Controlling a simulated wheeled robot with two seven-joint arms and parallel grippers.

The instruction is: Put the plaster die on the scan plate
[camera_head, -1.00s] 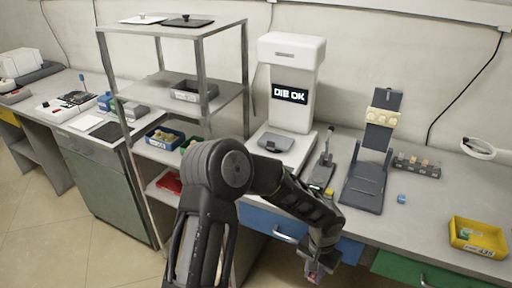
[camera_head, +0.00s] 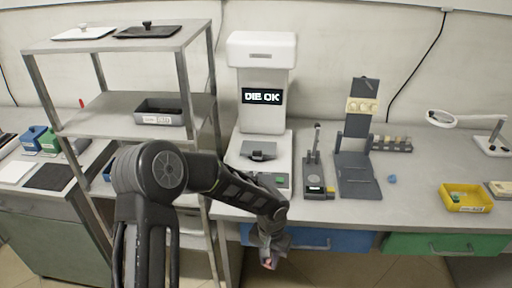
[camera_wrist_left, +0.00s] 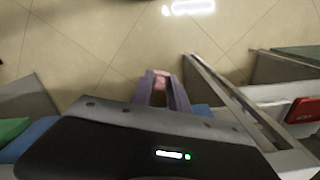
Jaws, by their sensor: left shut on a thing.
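My left gripper (camera_head: 268,262) hangs in front of the bench's blue drawer, fingers pointing down. It is shut on a small pinkish thing, which I take for the plaster die; it shows between the fingertips in the left wrist view (camera_wrist_left: 161,80), above the floor. Most of it is hidden by the fingers. The white scanner (camera_head: 262,85) stands on the bench with a screen reading "DIE OK". The dark scan plate (camera_head: 258,151) lies on its base, empty as far as I can see, behind and above the gripper. My right gripper is not in view.
A metal rack (camera_head: 75,128) with a grey bin (camera_head: 160,112) stands left of the scanner. Right of it are a small dark upright device (camera_head: 314,172), a dark stand (camera_head: 357,172), a blue piece (camera_head: 392,179) and a yellow tray (camera_head: 466,207). Bench between these is clear.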

